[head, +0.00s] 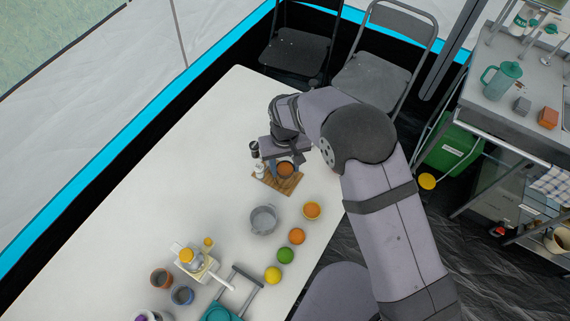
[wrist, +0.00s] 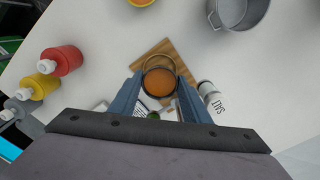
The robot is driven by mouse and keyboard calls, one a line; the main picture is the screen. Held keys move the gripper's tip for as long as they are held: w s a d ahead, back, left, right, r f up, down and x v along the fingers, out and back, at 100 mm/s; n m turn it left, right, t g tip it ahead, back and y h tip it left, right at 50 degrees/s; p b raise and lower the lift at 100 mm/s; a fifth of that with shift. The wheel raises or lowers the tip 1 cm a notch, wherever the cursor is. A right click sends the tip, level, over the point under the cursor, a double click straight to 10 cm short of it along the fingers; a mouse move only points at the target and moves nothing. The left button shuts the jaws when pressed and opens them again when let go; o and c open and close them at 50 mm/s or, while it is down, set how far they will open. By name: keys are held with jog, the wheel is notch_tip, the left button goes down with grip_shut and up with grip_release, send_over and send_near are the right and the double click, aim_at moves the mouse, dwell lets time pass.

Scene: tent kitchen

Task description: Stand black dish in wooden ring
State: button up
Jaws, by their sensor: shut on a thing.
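My gripper (wrist: 160,84) is shut on a small black dish (wrist: 159,94) with orange-brown contents, one blue finger on each side. The dish looks about level. A brown wooden ring (wrist: 158,56) shows as an arc just beyond the dish's far rim, over a wooden board (wrist: 178,48). The dish and fingers hide the rest of the ring. I cannot tell whether the dish rests in it or is above it. In the head view the dish (head: 286,170) is under my gripper (head: 284,163), over the board (head: 265,181).
A white salt shaker (wrist: 210,98) stands close to the right finger. Red (wrist: 62,60) and yellow (wrist: 40,87) bottles are at left in the wrist view. The table's far left is clear.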

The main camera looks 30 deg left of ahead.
aim_at(285, 169)
jog(key=shift+f+b, duration=0.7)
jog(key=shift+f, duration=0.65)
jog(key=shift+f+b, duration=0.3)
jog(key=shift+f, duration=0.15)
dwell(0.5)
jog(key=shift+r, duration=0.2)
jog(key=shift+r+p, duration=0.4)
jog(key=shift+f, duration=0.2)
dwell(2.3)
jog(key=shift+r, duration=0.3)
jog(key=shift+r, duration=0.15)
jog(key=shift+f+b, duration=0.45)
jog(key=shift+f, duration=0.4)
dwell(0.9)
jog(key=o, duration=0.5)
